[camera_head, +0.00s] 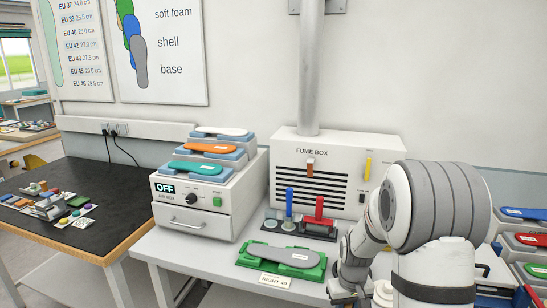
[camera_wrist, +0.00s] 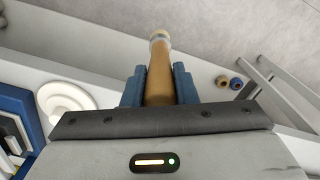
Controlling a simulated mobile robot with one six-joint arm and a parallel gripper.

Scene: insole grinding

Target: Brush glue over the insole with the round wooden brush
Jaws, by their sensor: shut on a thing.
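The grey insole (camera_head: 292,256) lies on a green holder (camera_head: 250,262) on the white table, above a "RIGHT 40" label. In the wrist view my gripper (camera_wrist: 159,80) is shut, its blue fingers on both sides of a round wooden brush (camera_wrist: 159,70). The brush points away from the wrist and ends in a pale round tip; I cannot tell whether that tip is bristle. In the head view my arm stands to the right of the insole, and the gripper end is mostly hidden at the bottom edge. The brush does not show there.
Behind the insole a dark rack (camera_head: 270,222) holds a blue tool (camera_head: 289,202) and a red tool (camera_head: 319,208). A fume box (camera_head: 330,150) stands at the back. An air box (camera_head: 192,222), reading OFF, carries stacked insoles. Coloured stacked trays (camera_head: 525,240) stand at right.

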